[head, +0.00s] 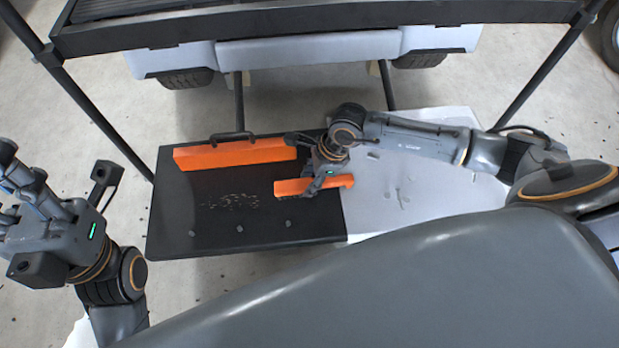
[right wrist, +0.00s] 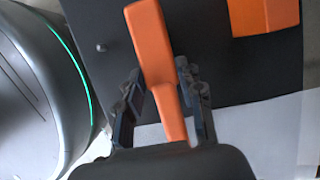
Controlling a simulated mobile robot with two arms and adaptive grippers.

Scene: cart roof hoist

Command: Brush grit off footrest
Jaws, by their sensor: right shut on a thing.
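The footrest (head: 180,215) is a flat black panel in the middle of the head view. My right gripper (head: 318,178) is shut on an orange brush (head: 290,187), over the footrest's right part. The brush also shows between the fingers in the right wrist view (right wrist: 152,45). Its bristles are mostly hidden, so contact with the panel is unclear. My left gripper (head: 57,170) is open and empty at the far left, away from the footrest.
An orange block (head: 235,154) lies along the footrest's back edge, beside a black handle (head: 232,135). A white sheet (head: 425,195) with a few small bits adjoins the footrest on the right. Black posts (head: 90,110) and a pale cart body (head: 310,48) stand behind.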

